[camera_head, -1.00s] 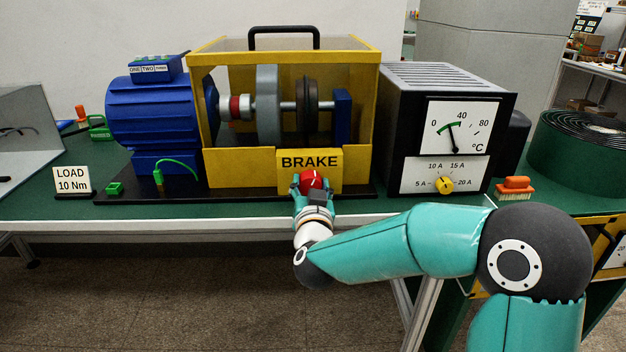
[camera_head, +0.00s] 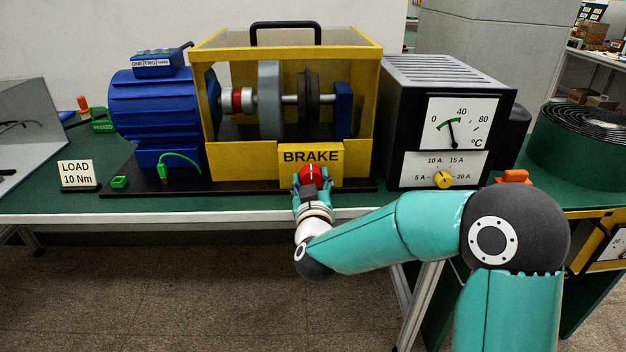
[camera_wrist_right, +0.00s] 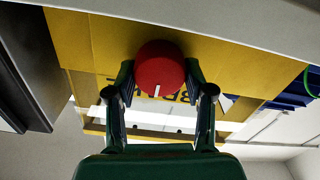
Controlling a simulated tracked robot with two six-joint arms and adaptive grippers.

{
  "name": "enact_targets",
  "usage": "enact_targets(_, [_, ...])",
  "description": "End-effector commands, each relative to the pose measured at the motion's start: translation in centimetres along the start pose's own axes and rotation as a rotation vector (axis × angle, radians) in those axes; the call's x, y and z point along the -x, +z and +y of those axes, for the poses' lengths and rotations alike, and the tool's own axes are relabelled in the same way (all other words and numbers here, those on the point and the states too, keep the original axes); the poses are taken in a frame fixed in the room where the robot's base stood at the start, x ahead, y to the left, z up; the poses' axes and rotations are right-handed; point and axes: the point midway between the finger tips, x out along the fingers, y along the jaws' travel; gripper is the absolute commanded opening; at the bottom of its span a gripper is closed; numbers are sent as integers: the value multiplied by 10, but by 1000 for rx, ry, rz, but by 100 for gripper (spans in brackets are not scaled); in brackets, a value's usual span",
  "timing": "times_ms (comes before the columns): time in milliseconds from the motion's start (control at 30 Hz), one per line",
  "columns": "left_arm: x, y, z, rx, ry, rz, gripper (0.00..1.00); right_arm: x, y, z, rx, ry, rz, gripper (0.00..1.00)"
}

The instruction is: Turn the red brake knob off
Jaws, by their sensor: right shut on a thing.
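The red brake knob (camera_head: 311,174) sits on the front of the yellow guard box, under the BRAKE label (camera_head: 311,157). In the right wrist view the knob (camera_wrist_right: 159,68) is round, with a white mark at its edge pointing down in that picture. My right gripper (camera_head: 309,181) is at the knob, with one finger on each side of it. It is shut on the knob, and the fingers (camera_wrist_right: 159,80) show on either side in the right wrist view. My left gripper is not in view.
A blue motor (camera_head: 155,110) stands left of the yellow guard box (camera_head: 240,165). A grey-black box (camera_head: 450,90) with a temperature dial and yellow knob (camera_head: 443,180) stands right. A LOAD 10 Nm sign (camera_head: 77,175) stands at the table's left front.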

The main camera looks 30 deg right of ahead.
Motion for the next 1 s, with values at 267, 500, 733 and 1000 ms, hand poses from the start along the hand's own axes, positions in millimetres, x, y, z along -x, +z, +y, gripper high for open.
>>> enact_targets(267, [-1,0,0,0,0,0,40,1,9,-1,6,-3,-20,68])
enact_targets(500, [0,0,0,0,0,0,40,1,5,0,3,-1,-11,78])
enact_targets(733, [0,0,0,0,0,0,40,5,3,-1,1,-2,-8,78])
enact_targets(1000, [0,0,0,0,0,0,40,43,3,-1,1,-5,-7,78])
